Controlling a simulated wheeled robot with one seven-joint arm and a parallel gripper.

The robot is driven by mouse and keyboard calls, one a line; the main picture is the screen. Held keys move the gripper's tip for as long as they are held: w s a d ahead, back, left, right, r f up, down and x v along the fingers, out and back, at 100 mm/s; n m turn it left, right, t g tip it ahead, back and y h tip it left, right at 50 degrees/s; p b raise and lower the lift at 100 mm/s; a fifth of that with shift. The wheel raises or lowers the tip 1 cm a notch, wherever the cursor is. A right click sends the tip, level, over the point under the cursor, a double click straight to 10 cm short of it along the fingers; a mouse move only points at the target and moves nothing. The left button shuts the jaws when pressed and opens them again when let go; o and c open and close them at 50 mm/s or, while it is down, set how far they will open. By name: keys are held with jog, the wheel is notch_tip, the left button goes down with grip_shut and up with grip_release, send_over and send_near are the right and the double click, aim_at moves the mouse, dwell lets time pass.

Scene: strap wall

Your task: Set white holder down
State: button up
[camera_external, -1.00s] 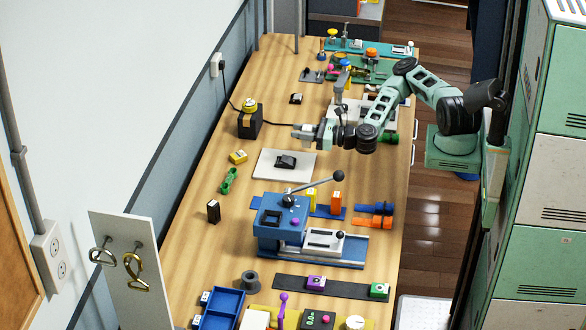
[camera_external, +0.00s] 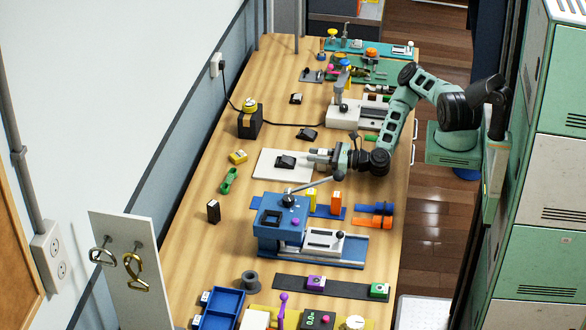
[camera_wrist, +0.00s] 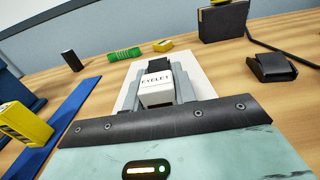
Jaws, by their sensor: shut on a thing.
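In the wrist view a white holder (camera_wrist: 157,88) with the lettering "EYELET" sits between the fingers of my gripper (camera_wrist: 160,86). The jaws are shut on it. In the outside view my gripper (camera_external: 314,158) is low over the right part of a white plate (camera_external: 265,173), and the holder is hard to tell from the fingers. A black fixture (camera_external: 285,161) lies on the plate just beyond the fingertips, and its top shows behind the holder in the wrist view (camera_wrist: 166,73). I cannot tell whether the holder touches the plate.
A blue press with a lever (camera_external: 282,220) stands in front of the plate. A green part (camera_external: 229,180) and a yellow block (camera_external: 238,157) lie to the left. A black clip (camera_external: 307,134) and a black box (camera_external: 250,124) lie behind. Bare wood surrounds the plate's left side.

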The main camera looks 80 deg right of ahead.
jog(key=shift+f, duration=0.1)
jog(key=shift+f+b, duration=0.1)
jog(key=shift+b, duration=0.2)
jog(key=o, duration=1)
jog(key=shift+o, duration=0.2)
jog(key=shift+r+p, duration=0.3)
jog(key=shift+p, duration=0.05)
jog(key=shift+o, duration=0.3)
jog(key=s+b, duration=0.1)
jog(key=s, duration=1)
jog(key=shift+s, duration=0.25)
jog(key=shift+s+f, duration=0.1)
jog(key=shift+s, duration=0.15)
